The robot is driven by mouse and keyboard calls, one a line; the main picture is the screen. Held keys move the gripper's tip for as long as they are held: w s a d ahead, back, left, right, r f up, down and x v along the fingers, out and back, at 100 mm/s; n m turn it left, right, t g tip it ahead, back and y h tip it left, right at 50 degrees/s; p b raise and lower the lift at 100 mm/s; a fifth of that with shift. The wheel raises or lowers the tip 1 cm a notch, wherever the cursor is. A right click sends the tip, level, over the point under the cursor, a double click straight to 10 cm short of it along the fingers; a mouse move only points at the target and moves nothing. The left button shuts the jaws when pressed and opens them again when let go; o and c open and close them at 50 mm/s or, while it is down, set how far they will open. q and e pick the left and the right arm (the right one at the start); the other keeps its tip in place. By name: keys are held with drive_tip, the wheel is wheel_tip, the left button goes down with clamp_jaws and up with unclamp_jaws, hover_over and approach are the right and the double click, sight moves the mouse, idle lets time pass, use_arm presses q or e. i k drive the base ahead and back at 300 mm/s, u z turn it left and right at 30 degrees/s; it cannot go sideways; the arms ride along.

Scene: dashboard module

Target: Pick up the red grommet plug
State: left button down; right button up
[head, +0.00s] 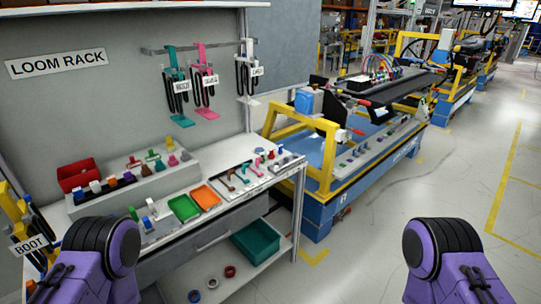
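I cannot single out the red grommet plug for sure. Small red pieces show on the stepped rack on the bench, one near its back (134,162). Small red pieces also lie at the right end of the bench top (271,155). All are too small at this distance to tell their shape. Neither of my grippers is in view; only purple and black parts of my two arms show at the bottom left and bottom right.
The bench (226,223) holds a red bin (79,176), a green tray (184,208) and an orange tray (205,198). A teal bin (256,243) and several rings are on its lower shelf. A blue and yellow station (318,217) stands right of it. Floor at right is clear.

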sight(272, 156)
drive_tip(key=z, duration=0.35)
drive_tip(key=k, duration=0.45)
drive_tip(key=z, duration=1.15)
drive_tip(key=i, duration=2.4)
drive_tip(key=u, duration=0.75)
drive_tip(key=i, duration=0.95)
drive_tip(key=u, duration=0.7)
